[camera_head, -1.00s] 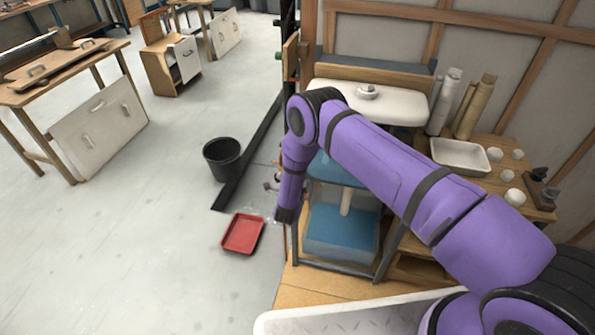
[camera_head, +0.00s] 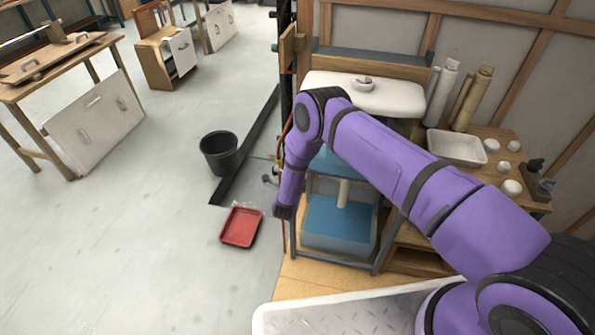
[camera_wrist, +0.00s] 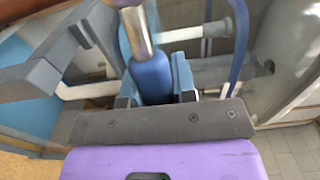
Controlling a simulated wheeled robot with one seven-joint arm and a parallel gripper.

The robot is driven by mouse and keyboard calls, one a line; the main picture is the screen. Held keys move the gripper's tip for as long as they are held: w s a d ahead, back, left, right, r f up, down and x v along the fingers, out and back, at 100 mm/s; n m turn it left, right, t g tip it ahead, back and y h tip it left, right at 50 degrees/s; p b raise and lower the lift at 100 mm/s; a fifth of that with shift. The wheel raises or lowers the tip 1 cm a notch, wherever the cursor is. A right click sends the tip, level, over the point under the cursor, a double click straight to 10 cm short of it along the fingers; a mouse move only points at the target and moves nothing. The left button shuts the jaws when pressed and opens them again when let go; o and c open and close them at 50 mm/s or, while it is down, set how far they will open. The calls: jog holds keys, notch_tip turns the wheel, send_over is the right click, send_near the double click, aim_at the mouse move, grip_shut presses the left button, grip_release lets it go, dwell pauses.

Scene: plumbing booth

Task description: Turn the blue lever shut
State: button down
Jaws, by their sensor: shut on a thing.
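In the wrist view a blue lever grip (camera_wrist: 152,78) stands on a bright metal shaft (camera_wrist: 137,32), which runs up out of the picture. My gripper (camera_wrist: 155,88) has its fingers on either side of the blue grip and is shut on it. The far end of the lever is out of the wrist view. In the head view my purple arm bends down in front of the sink stand, and my gripper and the lever cannot be made out there.
A white sink (camera_head: 390,95) tops a stand with a blue-bottomed clear bin (camera_head: 325,235). A black bucket (camera_head: 218,150) and a red tray (camera_head: 241,227) lie on the floor to the left. Pale pipes (camera_wrist: 190,34) and grey bars (camera_wrist: 30,78) crowd around my gripper.

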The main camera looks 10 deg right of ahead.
jog(key=c, duration=0.9)
grip_release()
jog(key=v, duration=1.1)
